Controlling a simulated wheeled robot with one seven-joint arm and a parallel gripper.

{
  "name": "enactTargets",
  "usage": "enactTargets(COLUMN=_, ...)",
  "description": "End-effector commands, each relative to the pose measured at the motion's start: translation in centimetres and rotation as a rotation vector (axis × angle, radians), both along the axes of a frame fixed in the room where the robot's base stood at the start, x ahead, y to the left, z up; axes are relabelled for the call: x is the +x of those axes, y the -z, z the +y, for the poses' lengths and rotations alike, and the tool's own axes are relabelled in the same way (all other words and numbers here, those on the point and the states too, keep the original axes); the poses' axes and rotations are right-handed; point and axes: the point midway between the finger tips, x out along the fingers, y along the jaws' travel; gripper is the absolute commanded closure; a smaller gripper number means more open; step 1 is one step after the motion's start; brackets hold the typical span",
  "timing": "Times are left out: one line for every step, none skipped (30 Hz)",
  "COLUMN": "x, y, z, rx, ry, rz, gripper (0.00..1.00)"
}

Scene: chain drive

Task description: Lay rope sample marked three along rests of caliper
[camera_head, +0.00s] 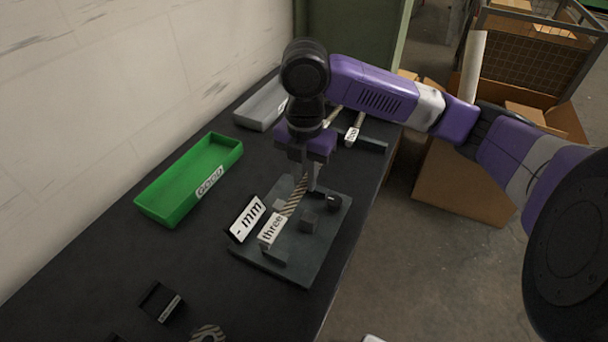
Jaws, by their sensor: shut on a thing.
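The rope sample marked three (291,209) is a tan striped rope with a white tag reading "three" (272,231) at its near end. My gripper (303,186) points down and is shut on the rope's far part. The rope is over the caliper (317,251), a dark grey plate with small blocks and a black knob (334,202). Whether the rope touches the rests I cannot tell. The rope's far end is partly hidden by my gripper.
A green tray labelled GOOD (162,216) lies left of the caliper, and a grey tray (250,113) lies behind. Another tagged rope sample (355,130) lies on a dark rack at the back right. A small black block (160,302) and a striped ring (208,334) are at the front.

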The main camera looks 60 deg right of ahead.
Motion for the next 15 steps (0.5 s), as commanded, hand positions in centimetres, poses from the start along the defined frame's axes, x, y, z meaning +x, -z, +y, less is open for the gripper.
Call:
enactTargets(x=0.0, y=0.8, z=0.0, rx=-0.001, ry=0.0, rz=0.0, gripper=1.0)
enactTargets(x=0.0, y=1.0, z=0.0, rx=-0.001, ry=0.0, rz=0.0, gripper=1.0)
enactTargets(x=0.0, y=1.4, z=0.0, rx=-0.001, ry=0.0, rz=0.0, gripper=1.0)
enactTargets(x=0.0, y=1.7, z=0.0, rx=-0.001, ry=0.0, rz=0.0, gripper=1.0)
enactTargets(x=0.0, y=1.9, z=0.0, rx=0.0, ry=0.0, rz=0.0, gripper=1.0)
enactTargets(x=0.0, y=2.3, z=0.0, rx=0.0, ry=0.0, rz=-0.001, gripper=1.0)
enactTargets(x=0.0, y=2.5, z=0.0, rx=0.0, ry=0.0, rz=-0.001, gripper=1.0)
enactTargets(x=0.0, y=2.8, z=0.0, rx=0.0, ry=0.0, rz=-0.001, gripper=1.0)
enactTargets(x=0.0, y=3.1, z=0.0, rx=0.0, ry=0.0, rz=-0.001, gripper=1.0)
enactTargets(x=0.0, y=3.4, z=0.0, rx=0.0, ry=0.0, rz=-0.001, gripper=1.0)
enactTargets(x=0.0, y=3.6, z=0.0, rx=0.0, ry=0.0, rz=-0.001, gripper=1.0)
enactTargets(x=0.0, y=3.9, z=0.0, rx=-0.001, ry=0.0, rz=-0.001, gripper=1.0)
enactTargets(x=0.0, y=4.2, z=0.0, rx=-0.001, ry=0.0, rz=-0.001, gripper=1.0)
enactTargets(x=0.0, y=4.3, z=0.0, rx=-0.001, ry=0.0, rz=-0.001, gripper=1.0)
enactTargets(x=0.0, y=4.6, z=0.0, rx=-0.001, ry=0.0, rz=-0.001, gripper=1.0)
